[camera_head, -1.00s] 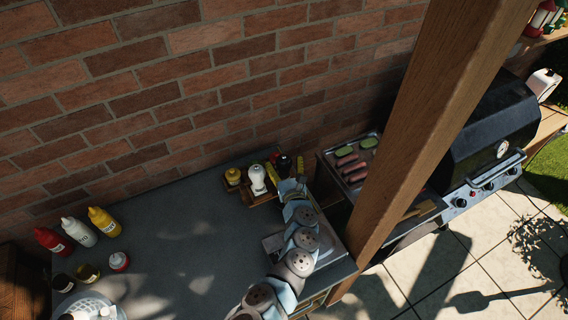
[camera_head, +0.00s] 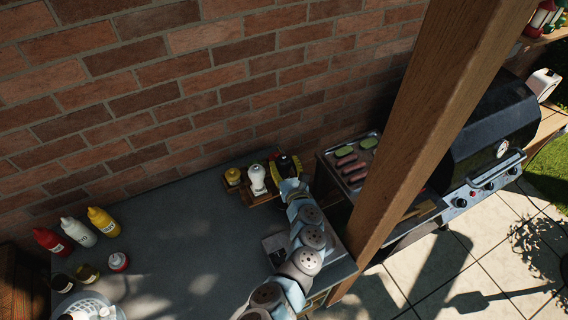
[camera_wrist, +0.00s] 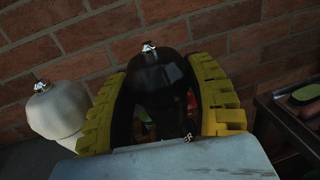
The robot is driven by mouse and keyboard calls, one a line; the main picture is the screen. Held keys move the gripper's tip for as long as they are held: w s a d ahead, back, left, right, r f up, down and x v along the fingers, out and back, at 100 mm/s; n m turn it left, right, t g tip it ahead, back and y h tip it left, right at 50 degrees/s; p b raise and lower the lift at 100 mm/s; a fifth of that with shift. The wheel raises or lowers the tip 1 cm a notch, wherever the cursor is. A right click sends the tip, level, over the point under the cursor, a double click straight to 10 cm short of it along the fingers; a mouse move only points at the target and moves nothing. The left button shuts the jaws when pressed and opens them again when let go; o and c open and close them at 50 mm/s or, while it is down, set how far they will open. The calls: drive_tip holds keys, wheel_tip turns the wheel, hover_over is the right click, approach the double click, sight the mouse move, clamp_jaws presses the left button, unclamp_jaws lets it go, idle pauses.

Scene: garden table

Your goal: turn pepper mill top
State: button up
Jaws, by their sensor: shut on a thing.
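The black pepper mill (camera_head: 283,166) stands in the wooden rack on the garden table. In the wrist view its dark rounded top (camera_wrist: 160,78) with a small metal knob sits between the yellow ribbed fingers. My gripper (camera_head: 286,163) is shut on that top, one finger on either side. The lower body of the mill is mostly hidden behind my gripper and in shadow. A white mill (camera_head: 257,178) stands just left of it and also shows in the wrist view (camera_wrist: 58,108).
A yellow-topped jar (camera_head: 233,176) stands at the rack's left end. The brick wall (camera_head: 150,100) is close behind. Squeeze bottles (camera_head: 104,221) stand at the table's left.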

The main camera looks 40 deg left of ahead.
drive_tip(key=shift+n+g+y, duration=0.4)
drive_tip(key=shift+n+g, duration=0.1)
drive_tip(key=shift+g, duration=0.2)
drive_tip(key=shift+f+b, duration=0.1)
drive_tip(key=shift+b, duration=0.35)
drive_tip(key=shift+f+n+g+y+b, duration=0.1)
drive_tip(key=shift+n+g+y+b, duration=0.4)
drive_tip(key=shift+n+g+b, duration=0.6)
drive_tip(key=shift+f+g+b, duration=0.1)
drive_tip(key=shift+g+b, duration=0.7)
drive_tip(key=shift+b, duration=0.1)
drive_tip(key=shift+n+g+y+b, duration=0.3)
drive_tip(key=shift+n+g+b, duration=0.25)
drive_tip(key=shift+b, duration=0.25)
drive_tip(key=shift+r+n+g+b, duration=0.3)
drive_tip(key=shift+n+g+b, duration=0.35)
drive_tip(key=shift+g+b, duration=0.7)
drive_tip(key=shift+t+b, duration=0.3)
drive_tip(key=o, duration=1.2)
